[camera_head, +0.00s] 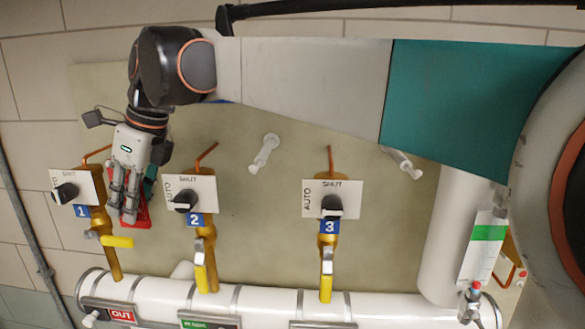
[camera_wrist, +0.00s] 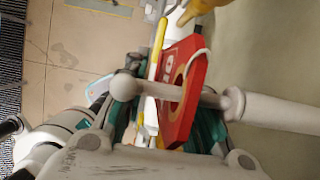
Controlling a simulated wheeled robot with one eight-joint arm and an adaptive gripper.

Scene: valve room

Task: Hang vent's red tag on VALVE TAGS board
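The red tag (camera_head: 130,212) is at the fingertips of my gripper (camera_head: 125,195), between valves 1 and 2 on the left. In the wrist view the red tag (camera_wrist: 180,90) lies between the teal finger pads, with a pale loop at its upper edge. My gripper (camera_wrist: 165,125) appears shut on it. A pale peg with a ball end (camera_wrist: 150,88) crosses in front of the tag, between my fingers. I cannot tell whether the loop is around the peg. The olive board (camera_head: 270,225) is behind; its lettering is not visible.
Two more pegs (camera_head: 263,155) (camera_head: 402,162) are bare. Valve plates 1 (camera_head: 85,180), 2 (camera_head: 208,185) and 3 (camera_head: 345,190) have yellow handles close by. A white pipe (camera_head: 260,303) runs below. A white-green tag (camera_head: 483,245) hangs at the right.

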